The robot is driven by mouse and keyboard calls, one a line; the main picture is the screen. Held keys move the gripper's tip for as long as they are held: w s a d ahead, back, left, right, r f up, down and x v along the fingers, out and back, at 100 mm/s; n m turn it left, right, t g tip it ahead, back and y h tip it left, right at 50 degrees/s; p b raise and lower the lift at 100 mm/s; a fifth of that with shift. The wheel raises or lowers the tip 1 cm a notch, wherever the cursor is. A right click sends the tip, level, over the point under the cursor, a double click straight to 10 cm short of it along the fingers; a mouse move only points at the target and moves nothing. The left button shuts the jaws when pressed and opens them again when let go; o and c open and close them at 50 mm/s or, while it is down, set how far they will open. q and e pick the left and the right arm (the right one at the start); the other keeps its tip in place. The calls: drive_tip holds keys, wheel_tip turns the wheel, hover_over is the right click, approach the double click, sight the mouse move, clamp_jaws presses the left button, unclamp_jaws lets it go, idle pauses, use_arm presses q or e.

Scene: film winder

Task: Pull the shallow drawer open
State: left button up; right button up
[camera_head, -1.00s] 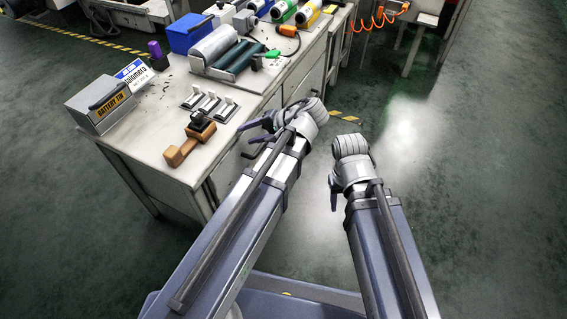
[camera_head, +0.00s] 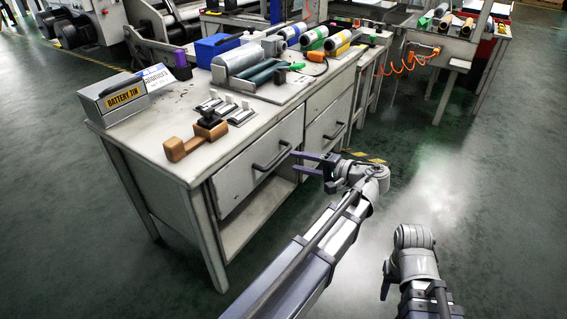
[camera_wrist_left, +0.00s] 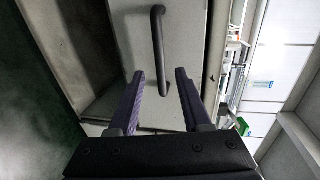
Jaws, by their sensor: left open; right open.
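The shallow drawer (camera_head: 258,172) is in the bench front, above an open shelf. It looks shut and has a dark bar handle (camera_head: 272,155). My left gripper (camera_head: 294,162) is open just right of the handle, its fingers pointing at the drawer front. In the left wrist view the handle (camera_wrist_left: 157,45) lines up with the gap between the open fingers (camera_wrist_left: 160,74). The gripper looks apart from it, with nothing between its fingers. My right gripper (camera_head: 387,276) is open, low at the right over the floor, and mostly hidden by its own wrist.
A second drawer (camera_head: 325,128) with its own handle is further right. The floor before the bench is clear.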

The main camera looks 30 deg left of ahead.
sight(281, 158)
use_arm(q)
drive_tip(key=shift+b+x, duration=0.75)
drive_tip(key=shift+x, duration=3.15)
clamp_jaws()
